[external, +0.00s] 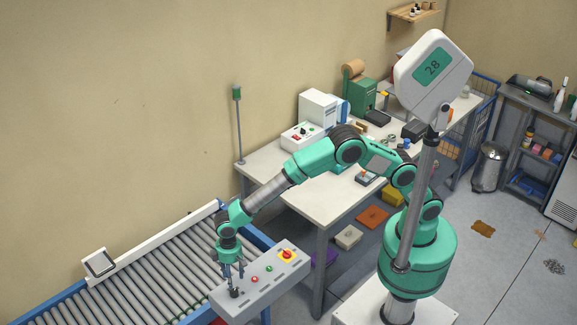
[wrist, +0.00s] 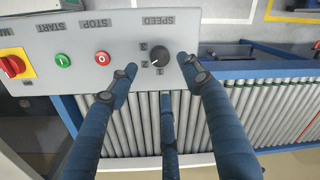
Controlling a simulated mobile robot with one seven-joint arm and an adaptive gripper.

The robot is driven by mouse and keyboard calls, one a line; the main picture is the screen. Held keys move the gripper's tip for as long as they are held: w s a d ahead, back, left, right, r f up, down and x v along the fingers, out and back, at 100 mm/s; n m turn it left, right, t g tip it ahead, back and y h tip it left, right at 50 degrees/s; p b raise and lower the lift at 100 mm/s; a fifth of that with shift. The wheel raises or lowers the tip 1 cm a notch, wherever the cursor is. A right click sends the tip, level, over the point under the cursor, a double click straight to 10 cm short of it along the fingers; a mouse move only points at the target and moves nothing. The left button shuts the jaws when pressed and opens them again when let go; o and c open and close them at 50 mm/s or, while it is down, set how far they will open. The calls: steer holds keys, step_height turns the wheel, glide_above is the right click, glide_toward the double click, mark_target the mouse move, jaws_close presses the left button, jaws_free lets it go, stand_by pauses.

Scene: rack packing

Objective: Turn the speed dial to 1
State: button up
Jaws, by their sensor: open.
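The grey control panel (external: 243,300) shows at the bottom of the external view, and upside down in the wrist view (wrist: 210,15). Its black speed dial (wrist: 159,59) sits under the SPEED label, with numbers 3, 2 and 1 around its left and lower side. The white mark points to the lower left, nearest the 2; its exact setting is hard to tell. My gripper (wrist: 158,68) is open, its fingers on both sides of the dial and apart from it. In the external view my gripper (external: 234,274) hangs over the dial end of the panel.
The red stop button (wrist: 103,58), green start button (wrist: 63,61) and red-on-yellow main switch (wrist: 12,66) line the panel beside the dial. A roller conveyor (external: 150,285) lies behind the panel. A worktable (external: 315,205) with equipment stands further back.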

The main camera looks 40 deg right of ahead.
mark_target(234, 291)
steer(key=f, duration=0.4)
steer(key=f+b, duration=0.1)
steer(key=f, duration=0.3)
steer(key=shift+s+a+f, duration=0.1)
steer(key=shift+s+a, duration=0.1)
steer(key=c, duration=1.2)
